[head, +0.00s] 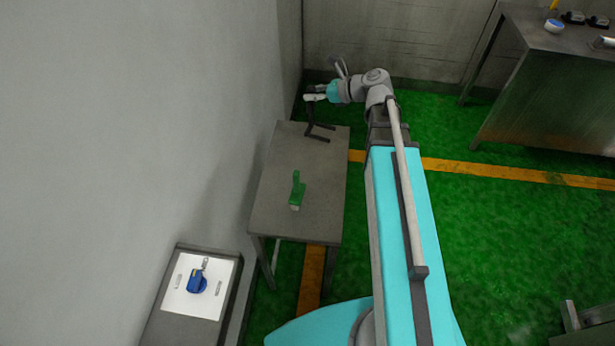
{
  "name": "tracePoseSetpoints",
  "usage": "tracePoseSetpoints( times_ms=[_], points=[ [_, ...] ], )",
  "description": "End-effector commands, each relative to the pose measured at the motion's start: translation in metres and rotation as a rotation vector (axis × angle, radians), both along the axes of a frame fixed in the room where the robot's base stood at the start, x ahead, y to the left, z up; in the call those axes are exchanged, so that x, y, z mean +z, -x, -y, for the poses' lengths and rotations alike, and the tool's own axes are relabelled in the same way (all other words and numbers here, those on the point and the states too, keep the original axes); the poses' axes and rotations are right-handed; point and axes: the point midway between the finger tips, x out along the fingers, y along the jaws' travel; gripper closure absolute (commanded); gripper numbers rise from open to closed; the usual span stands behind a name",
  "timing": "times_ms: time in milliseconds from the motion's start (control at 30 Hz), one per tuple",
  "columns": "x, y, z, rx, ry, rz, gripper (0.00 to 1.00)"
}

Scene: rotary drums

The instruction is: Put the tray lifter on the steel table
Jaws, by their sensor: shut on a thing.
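The steel table (281,160) is a narrow grey table by the left wall. My gripper (313,98) is over the far end of this table, small in the view. It is shut on a dark, bent, handle-like thing, which I take to be the tray lifter (319,134). The lifter hangs down from the gripper, with its lower bars at the far part of the tabletop. I cannot tell whether it touches the table or is just above it. The fingertips are too small to see clearly.
A green tool (297,188) stands or lies near the table's middle. A white panel with a blue switch (197,281) is at lower left. A larger metal table (550,70) with small items is at upper right. The near part of the steel table is clear.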

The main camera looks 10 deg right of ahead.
Motion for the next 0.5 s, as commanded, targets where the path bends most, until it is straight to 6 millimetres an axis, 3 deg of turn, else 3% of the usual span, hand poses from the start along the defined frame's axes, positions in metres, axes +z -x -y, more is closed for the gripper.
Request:
tracePoseSetpoints(
  times_ms=[33,100,500],
  points=[
    [-0.017,-0.001,-0.003,0.017,-0.001,0.000,1.00],
    [-0.029,-0.001,-0.007,0.044,0.000,0.000,1.00],
    [-0.090,0.001,-0.027,0.189,-0.003,0.001,1.00]
  ],
)
